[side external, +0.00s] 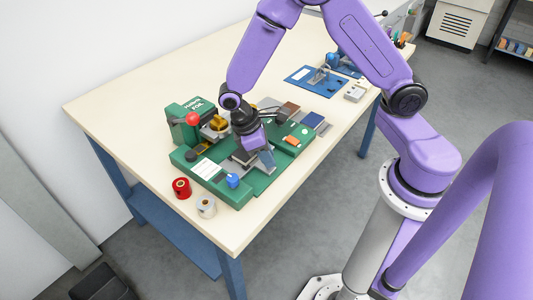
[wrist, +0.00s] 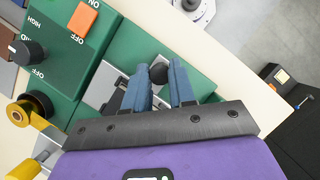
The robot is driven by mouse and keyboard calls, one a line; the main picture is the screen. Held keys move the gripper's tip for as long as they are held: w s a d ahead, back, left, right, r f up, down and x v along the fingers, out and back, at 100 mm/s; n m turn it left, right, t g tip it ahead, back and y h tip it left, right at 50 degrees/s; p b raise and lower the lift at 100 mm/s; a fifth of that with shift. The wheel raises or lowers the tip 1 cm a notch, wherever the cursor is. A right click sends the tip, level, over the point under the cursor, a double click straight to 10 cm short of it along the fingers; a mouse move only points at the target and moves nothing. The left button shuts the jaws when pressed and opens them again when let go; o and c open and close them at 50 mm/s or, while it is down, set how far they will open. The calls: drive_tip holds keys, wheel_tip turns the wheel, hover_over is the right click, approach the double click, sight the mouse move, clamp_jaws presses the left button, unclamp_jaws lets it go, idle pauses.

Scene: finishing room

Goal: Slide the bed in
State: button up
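The green foil stamping machine (side external: 188,119) stands on the table in the side view. Its grey metal bed (side external: 241,156) is low in the green base and partly hidden by my gripper. In the wrist view the bed's metal (wrist: 103,87) shows beside the fingers, with a round black knob (wrist: 158,73) at the fingertips. My gripper (wrist: 161,76) has its two blue-grey fingers on either side of this knob, and the knob fills the narrow gap between them. In the side view my gripper (side external: 268,158) is low over the front of the base.
The table's front right is clear.

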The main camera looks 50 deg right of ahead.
clamp_jaws()
drive_tip(key=shift+w+a, duration=0.1)
drive_tip(key=shift+w, duration=3.45)
drive_tip(key=o, duration=0.7)
unclamp_jaws()
drive_tip(key=shift+r, duration=0.1)
drive_tip(key=v, duration=1.7)
drive_tip(key=shift+r, duration=0.15)
